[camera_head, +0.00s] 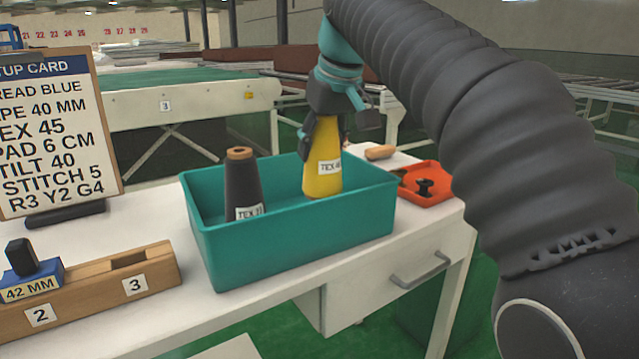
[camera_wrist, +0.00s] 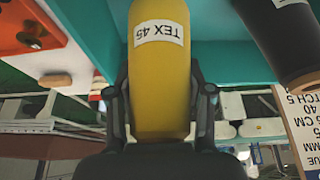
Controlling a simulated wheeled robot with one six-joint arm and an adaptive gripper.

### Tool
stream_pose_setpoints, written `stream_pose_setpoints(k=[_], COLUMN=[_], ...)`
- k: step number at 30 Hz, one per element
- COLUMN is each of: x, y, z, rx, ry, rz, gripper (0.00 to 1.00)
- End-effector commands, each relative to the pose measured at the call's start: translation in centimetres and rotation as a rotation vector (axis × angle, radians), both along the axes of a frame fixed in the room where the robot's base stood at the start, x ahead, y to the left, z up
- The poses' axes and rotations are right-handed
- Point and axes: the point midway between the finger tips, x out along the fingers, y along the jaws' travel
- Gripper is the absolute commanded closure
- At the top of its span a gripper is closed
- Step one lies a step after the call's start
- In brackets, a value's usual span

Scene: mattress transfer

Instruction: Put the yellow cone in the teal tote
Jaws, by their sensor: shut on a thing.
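The yellow cone (camera_head: 322,165) has a white label and stands upright, its lower part inside the teal tote (camera_head: 300,249). In the wrist view the yellow cone (camera_wrist: 158,75) carries the label "TEX 45". My gripper (camera_head: 322,128) comes down from above and is shut on the cone's upper part; its fingers (camera_wrist: 160,100) show on both sides of it. The teal tote also shows in the wrist view (camera_wrist: 222,60). Whether the cone's base touches the tote floor is hidden by the front wall.
A dark grey cone (camera_head: 243,185) stands in the tote's left part. An orange tray (camera_head: 440,171) with black pieces lies right of the tote. A wooden block (camera_head: 100,290) with numbered slots and a setup card (camera_head: 55,130) are on the left. The white table (camera_head: 160,215) has some bare room.

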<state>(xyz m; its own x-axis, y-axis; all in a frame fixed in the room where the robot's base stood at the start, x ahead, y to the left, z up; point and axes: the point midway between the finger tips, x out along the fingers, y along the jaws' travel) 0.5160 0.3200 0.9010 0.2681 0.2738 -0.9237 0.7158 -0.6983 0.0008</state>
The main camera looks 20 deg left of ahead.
Motion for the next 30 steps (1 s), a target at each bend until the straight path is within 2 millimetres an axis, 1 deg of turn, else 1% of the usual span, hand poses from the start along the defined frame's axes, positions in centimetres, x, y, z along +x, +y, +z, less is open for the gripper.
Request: stream_pose_setpoints(k=[2,9,11,23,24,26,27,30], x=[0.0,0.0,0.0,0.1,0.1,0.1,0.1,0.1], y=[0.0,-0.1,-0.1,-0.1,-0.1,-0.1,-0.1,-0.1], z=[-0.6,-3.8,-4.3,-4.6,-4.7,-4.6,-4.6,-4.6], rx=[0.001,0.000,0.000,0.001,0.001,0.001,0.001,0.000], ry=[-0.001,0.000,0.000,-0.001,-0.001,-0.001,-0.001,0.000], rz=[0.000,-0.002,-0.002,-0.002,-0.002,-0.002,-0.002,-0.002], gripper=[0.95,0.95,0.95,0.95,0.44,0.29,0.23,0.23])
